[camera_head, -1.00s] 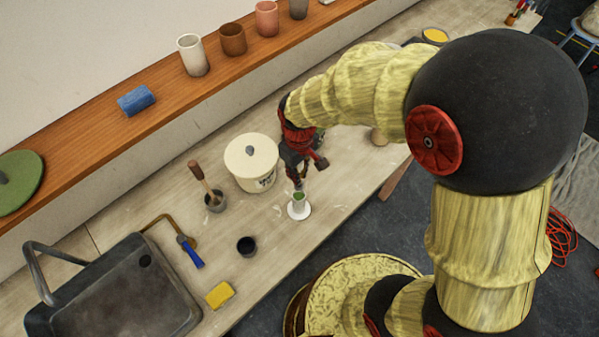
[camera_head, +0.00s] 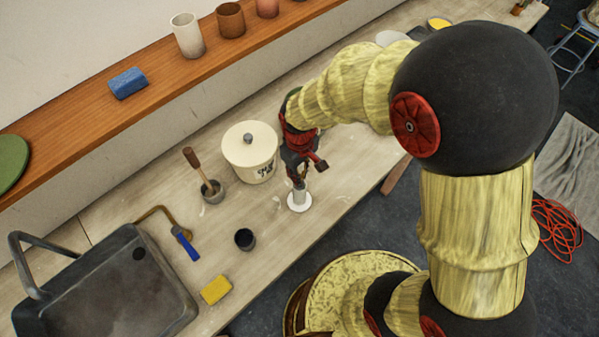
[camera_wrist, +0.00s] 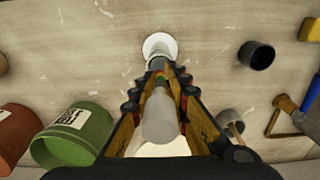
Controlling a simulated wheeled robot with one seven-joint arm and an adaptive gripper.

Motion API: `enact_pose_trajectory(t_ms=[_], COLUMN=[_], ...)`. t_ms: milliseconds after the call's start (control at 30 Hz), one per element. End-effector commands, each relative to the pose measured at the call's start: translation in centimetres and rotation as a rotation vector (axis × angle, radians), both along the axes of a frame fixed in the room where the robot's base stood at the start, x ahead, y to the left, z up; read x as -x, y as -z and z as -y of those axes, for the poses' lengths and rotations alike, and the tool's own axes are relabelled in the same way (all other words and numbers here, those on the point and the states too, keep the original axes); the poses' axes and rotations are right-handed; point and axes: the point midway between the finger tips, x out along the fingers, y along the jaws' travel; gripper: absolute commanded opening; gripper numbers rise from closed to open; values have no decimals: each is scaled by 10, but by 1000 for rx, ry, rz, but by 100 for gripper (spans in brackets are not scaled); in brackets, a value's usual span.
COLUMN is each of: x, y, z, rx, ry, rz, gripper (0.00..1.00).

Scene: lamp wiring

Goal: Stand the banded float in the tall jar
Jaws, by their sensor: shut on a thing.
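The tall jar (camera_head: 299,198) is a slim pale cylinder on a round white foot, standing upright on the bench. Its foot also shows in the wrist view (camera_wrist: 159,43). My gripper (camera_head: 299,181) points down directly over the jar, its fingertips close to the jar's mouth. In the wrist view my gripper (camera_wrist: 160,78) is shut on the banded float (camera_wrist: 160,118), whose pale, rounded upper part lies between the fingers. Some green shows near the fingertips. The fingers hide the float's lower end and the jar's mouth, so I cannot tell whether the float is inside the jar.
A cream lidded crock (camera_head: 250,158) stands close to the left of my gripper. A small pot with a wooden-handled tool (camera_head: 212,191), a dark cup (camera_head: 245,239), a blue-handled tool (camera_head: 185,244), a yellow sponge (camera_head: 216,290) and a sink (camera_head: 105,285) lie farther left.

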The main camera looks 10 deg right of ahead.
Motion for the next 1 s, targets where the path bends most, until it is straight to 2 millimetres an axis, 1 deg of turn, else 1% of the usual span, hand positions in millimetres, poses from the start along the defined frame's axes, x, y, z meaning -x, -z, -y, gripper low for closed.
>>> enact_pose_trajectory(t_ms=[33,500,800,1000], x=[0,0,3,5], y=[6,40,56,60], z=[0,0,1,2], rx=[0,1,2,5], ry=[0,0,0,-1], rz=[0,-1,-7,-11], gripper=[0,0,0,0])
